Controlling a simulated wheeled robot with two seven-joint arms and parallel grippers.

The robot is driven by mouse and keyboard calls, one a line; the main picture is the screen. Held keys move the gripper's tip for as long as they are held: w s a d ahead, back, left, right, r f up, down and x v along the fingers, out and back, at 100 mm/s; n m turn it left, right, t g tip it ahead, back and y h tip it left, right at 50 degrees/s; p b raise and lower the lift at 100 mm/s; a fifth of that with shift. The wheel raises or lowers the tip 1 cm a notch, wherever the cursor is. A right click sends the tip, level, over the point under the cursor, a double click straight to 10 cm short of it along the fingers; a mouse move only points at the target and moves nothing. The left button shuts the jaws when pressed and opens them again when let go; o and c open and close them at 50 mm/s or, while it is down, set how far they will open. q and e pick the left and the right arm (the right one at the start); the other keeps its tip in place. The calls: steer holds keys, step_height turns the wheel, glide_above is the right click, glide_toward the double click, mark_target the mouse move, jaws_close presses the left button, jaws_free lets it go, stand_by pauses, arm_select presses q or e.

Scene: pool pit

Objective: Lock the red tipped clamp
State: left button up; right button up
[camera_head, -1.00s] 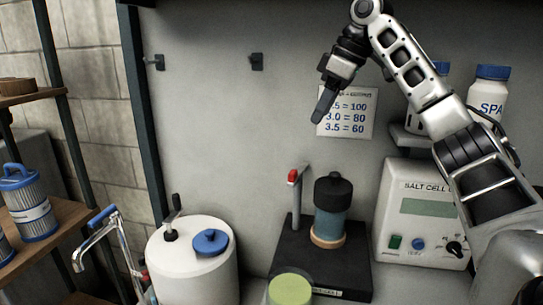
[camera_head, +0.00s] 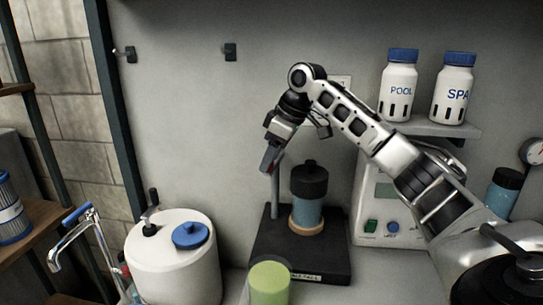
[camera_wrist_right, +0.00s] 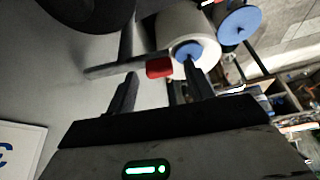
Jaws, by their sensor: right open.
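The clamp is a thin grey post (camera_head: 275,195) with a lever on top, rising from the left of a black base (camera_head: 262,240). Its red tip (camera_wrist_right: 159,68) and grey lever (camera_wrist_right: 108,69) show clearly in the right wrist view. In the head view my right gripper mostly covers the tip. My right gripper (camera_head: 268,168) is open at the top of the post. In the right wrist view its two fingers (camera_wrist_right: 162,82) point toward the red tip, which lies ahead of the gap between them, not visibly gripped. My left gripper is not in view.
A blue jar with black cap (camera_head: 309,182) stands on the base, close right of the post. A green-topped cup (camera_head: 269,283) is in front. A white tank (camera_head: 172,262) with a blue cap stands left. A white control box (camera_head: 366,205) and shelf bottles (camera_head: 398,85) are right.

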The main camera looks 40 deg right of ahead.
steer(key=shift+w+f, duration=0.1)
steer(key=shift+f, duration=0.15)
steer(key=shift+c, duration=0.3)
steer(key=c, duration=0.9)
steer(key=shift+a, duration=0.1)
steer(key=shift+w+d+r+m+g+h, duration=0.15)
steer(key=shift+w+m+h, duration=0.85)
steer(key=shift+m, duration=1.65)
steer(key=shift+w+f+m+g+h, duration=0.2)
steer(key=shift+w+m+h, duration=0.8)
steer(key=shift+m, duration=1.7)
steer(key=shift+w+d+r+m+g+h, duration=0.2)
steer(key=shift+w+m+h, duration=0.8)
steer(key=shift+m, duration=1.65)
steer(key=shift+w, duration=0.1)
